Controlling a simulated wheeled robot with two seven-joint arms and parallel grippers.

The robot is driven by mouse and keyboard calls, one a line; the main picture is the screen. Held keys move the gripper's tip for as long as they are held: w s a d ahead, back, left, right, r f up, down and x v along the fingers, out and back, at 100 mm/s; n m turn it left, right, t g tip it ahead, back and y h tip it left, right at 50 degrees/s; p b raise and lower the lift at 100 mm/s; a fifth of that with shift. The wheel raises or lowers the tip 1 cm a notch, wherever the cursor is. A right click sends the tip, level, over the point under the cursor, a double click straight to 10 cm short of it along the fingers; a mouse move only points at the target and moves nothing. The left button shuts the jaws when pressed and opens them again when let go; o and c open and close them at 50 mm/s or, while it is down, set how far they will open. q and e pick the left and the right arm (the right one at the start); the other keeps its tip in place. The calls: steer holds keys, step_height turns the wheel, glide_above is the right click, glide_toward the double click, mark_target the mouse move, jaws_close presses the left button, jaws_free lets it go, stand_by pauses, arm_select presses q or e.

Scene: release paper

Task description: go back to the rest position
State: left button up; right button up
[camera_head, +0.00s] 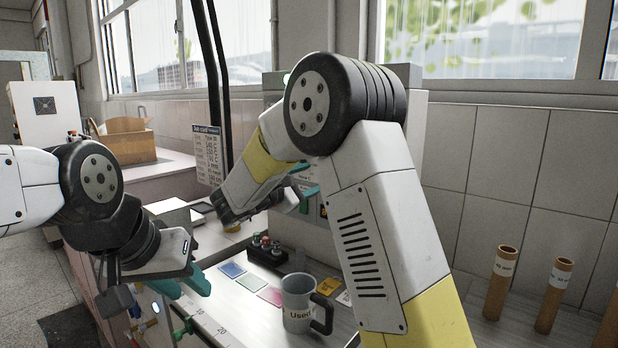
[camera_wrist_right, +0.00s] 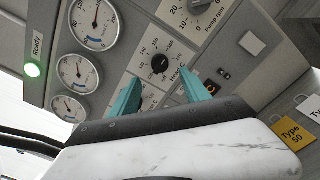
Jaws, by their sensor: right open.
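My right gripper (camera_wrist_right: 160,88) is open and empty in the right wrist view, its two teal fingers apart in front of a grey instrument panel (camera_wrist_right: 205,65). In the head view the right arm reaches across the bench and bends down, with its wrist in front of the machine. My left gripper (camera_head: 182,285) is low at the left, over the near bench edge. Its teal fingers show, but whether they are apart or shut is unclear. I see nothing held in it.
A grey mug (camera_head: 297,309) marked Used stands on the bench beside my right arm. A dark rack (camera_head: 267,252) and coloured cards (camera_head: 251,282) lie behind it. Cardboard tubes (camera_head: 499,284) stand at right. A hanging sign (camera_head: 208,155) is behind the arms.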

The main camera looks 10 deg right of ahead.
steer(key=s+d+f+m+g+y, duration=0.3)
steer(key=s+d+m+g, duration=0.1)
steer(key=s+d, duration=0.4)
steer(key=s+d+f+m+g+y, duration=0.2)
steer(key=s+d+f+m+g, duration=0.15)
steer(key=s+d, duration=0.4)
steer(key=s+a+m+y, duration=0.5)
steer(key=s, duration=0.4)
steer(key=s+a+m+y, duration=0.5)
steer(key=s, duration=0.4)
steer(key=shift+s+t, duration=0.15)
steer(key=shift+t, duration=0.3)
